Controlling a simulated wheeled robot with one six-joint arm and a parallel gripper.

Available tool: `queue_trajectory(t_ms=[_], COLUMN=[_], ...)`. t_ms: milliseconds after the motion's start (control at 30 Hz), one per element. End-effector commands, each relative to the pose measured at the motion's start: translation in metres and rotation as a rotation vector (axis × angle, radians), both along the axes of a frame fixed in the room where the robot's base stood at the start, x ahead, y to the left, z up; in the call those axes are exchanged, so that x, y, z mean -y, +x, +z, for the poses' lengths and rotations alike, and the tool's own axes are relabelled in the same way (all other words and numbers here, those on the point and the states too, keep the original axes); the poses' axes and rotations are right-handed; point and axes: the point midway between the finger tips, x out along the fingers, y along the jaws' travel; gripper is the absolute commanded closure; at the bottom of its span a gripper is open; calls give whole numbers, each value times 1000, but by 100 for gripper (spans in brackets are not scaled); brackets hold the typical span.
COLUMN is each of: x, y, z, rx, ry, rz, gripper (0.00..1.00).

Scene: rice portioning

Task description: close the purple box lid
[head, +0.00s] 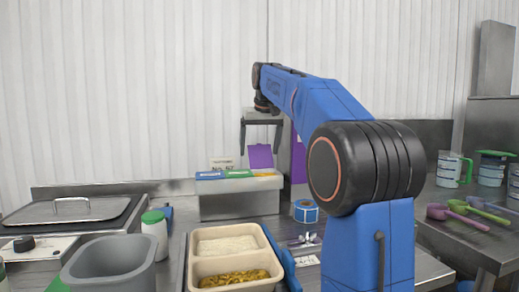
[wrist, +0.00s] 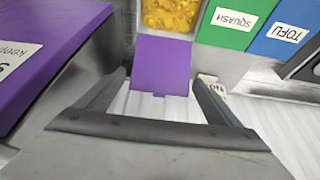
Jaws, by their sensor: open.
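The purple lid (head: 261,158) stands raised and open at the right end of a steel container (head: 240,204) at the back of the counter. In the wrist view the purple lid (wrist: 163,66) shows beyond and between my fingers, next to an open compartment of yellow food (wrist: 171,15). My gripper (head: 260,149) is open and points down above the lid in the head view. It is empty, and its two fingers (wrist: 158,78) lie on either side of the lid in the wrist view. I cannot tell whether they touch it.
The green squash lid (wrist: 233,20) and blue tofu lid (wrist: 285,32) beside it lie flat. A large purple labelled object (wrist: 50,45) stands close to one side of my gripper. A tray of rice and yellow food (head: 194,265) stands in front.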

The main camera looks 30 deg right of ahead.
Motion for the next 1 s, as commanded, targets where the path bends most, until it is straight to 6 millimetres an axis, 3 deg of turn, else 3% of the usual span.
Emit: queue_trajectory(t_ms=[367,600,1000], x=[0,0,-1], y=[2,2,-5], z=[-4,-4,-1], rx=[1,1,66], ry=[0,0,-19], rz=[0,0,0], gripper=[16,72,72])
